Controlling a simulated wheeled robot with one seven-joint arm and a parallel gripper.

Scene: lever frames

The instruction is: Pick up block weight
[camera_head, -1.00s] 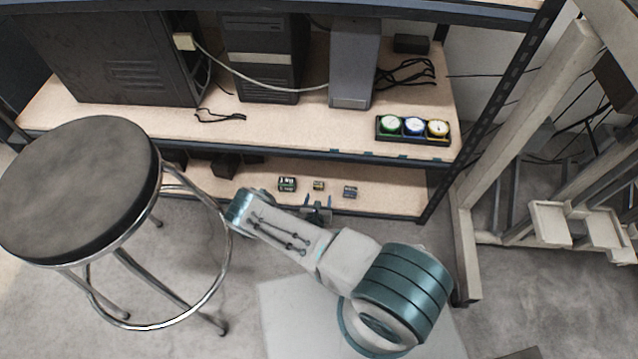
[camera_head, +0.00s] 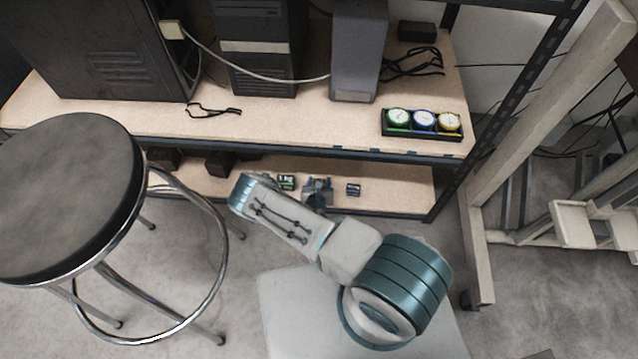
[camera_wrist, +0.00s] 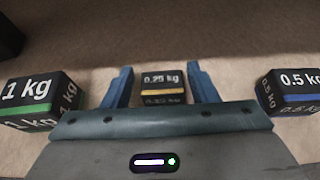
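In the wrist view a small black block weight marked 0.25 kg (camera_wrist: 163,87), with a yellow band, sits on the shelf between the two blue fingers of my gripper (camera_wrist: 160,82). The fingers are apart, with a gap on each side of the block. A larger 1 kg block (camera_wrist: 38,98) with a green band is at left. A 0.5 kg block (camera_wrist: 290,92) with a blue band is at right. In the head view my gripper (camera_head: 318,186) is at the lower shelf and hides the 0.25 kg block. The 1 kg block (camera_head: 287,181) and 0.5 kg block (camera_head: 353,189) show beside it.
The upper shelf (camera_head: 290,122) is just above the gripper's area and holds computer towers and a tray with three round dials (camera_head: 422,123). A stool (camera_head: 65,195) stands at left. Dark objects (camera_head: 215,163) lie farther left on the lower shelf.

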